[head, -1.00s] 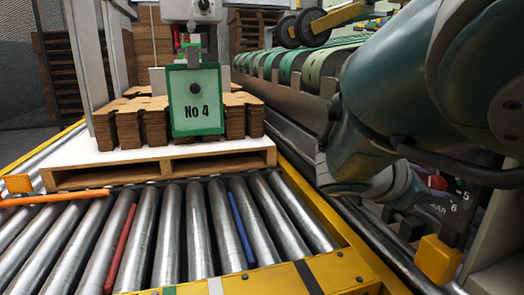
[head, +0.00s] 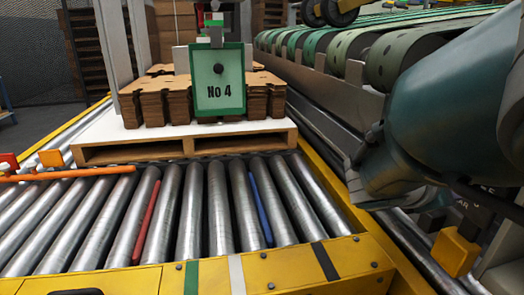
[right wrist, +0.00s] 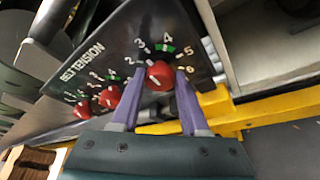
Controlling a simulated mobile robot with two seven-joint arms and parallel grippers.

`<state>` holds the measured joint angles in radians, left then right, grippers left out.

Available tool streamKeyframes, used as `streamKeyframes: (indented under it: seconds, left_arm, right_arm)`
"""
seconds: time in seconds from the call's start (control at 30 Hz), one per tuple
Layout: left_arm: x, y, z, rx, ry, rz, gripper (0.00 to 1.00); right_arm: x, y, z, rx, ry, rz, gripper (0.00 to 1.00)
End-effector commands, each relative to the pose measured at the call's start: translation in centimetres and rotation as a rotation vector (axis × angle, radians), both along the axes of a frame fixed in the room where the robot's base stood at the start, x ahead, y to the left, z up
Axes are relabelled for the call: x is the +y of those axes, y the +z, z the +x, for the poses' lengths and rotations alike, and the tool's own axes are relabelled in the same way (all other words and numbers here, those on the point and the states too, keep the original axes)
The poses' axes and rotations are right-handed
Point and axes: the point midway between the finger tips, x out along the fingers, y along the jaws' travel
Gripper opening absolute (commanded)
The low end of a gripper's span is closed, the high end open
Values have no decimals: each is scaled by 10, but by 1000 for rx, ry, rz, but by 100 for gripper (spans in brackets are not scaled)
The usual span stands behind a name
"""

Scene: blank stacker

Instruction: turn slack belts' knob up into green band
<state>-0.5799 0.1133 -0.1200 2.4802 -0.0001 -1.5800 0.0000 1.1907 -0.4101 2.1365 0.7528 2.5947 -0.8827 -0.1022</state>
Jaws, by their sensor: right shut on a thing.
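The black BELT TENSION panel (right wrist: 100,52) fills the upper left of the right wrist view. It carries three red knobs with numbers and small green bands around them. My right gripper (right wrist: 158,72) has its two purple fingers closed on the sides of the nearest red knob (right wrist: 160,77). That knob's green band (right wrist: 164,49) lies by the 4. A pale mark shows on its upper left side; its exact reading is unclear. The middle knob (right wrist: 109,97) and the far knob (right wrist: 81,109) stand free to the left. In the head view my right arm hides the knobs. My left gripper is out of view.
A yellow bar (right wrist: 245,112) runs beside the panel. In the head view green belts (head: 310,42) run at the back right. A roller conveyor (head: 190,215) bears a pallet (head: 185,146) with brown stacks and a No 4 sign (head: 219,82). A yellow block (head: 454,252) is below my right arm.

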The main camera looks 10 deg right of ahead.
Motion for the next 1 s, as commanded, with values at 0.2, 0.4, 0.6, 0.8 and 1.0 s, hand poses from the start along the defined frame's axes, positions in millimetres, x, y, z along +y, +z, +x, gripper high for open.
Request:
streamKeyframes:
  seconds: [0.2,0.4,0.6,0.8,1.0]
  left_arm:
    - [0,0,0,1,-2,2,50]
    - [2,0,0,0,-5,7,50]
    - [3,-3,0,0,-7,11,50]
    - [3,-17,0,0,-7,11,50]
    - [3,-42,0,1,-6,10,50]
  right_arm:
    - [0,0,0,1,0,0,67]
    - [0,0,0,1,0,0,74]
    - [0,0,0,18,-1,-1,74]
    - [0,-3,2,148,-1,-11,74]
    - [0,-5,3,347,-2,-25,74]
